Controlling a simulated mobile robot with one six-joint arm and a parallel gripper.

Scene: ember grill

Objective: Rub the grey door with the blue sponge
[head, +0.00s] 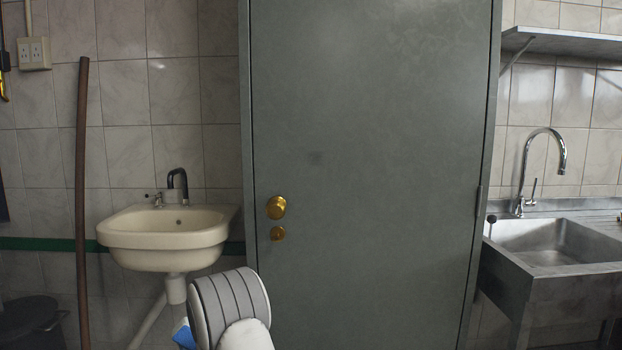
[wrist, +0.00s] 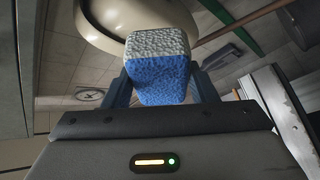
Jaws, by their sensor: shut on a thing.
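The grey door (head: 370,160) stands closed in the middle of the head view, with a brass knob (head: 276,207) and a brass lock below it on its left side. My gripper (wrist: 163,90) is shut on the blue sponge (wrist: 162,80), which has a pale grey layer at its far end. In the head view a small bit of the blue sponge (head: 184,335) shows at the bottom, left of my arm, in front of the wall below the basin. My arm hides most of the gripper there. The sponge appears apart from the door.
A cream washbasin (head: 165,255) hangs on the tiled wall left of the door. A brown upright pole (head: 82,200) and a dark bin (head: 30,322) stand further left. A steel sink (head: 560,270) is right of the door, under a shelf (head: 565,42).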

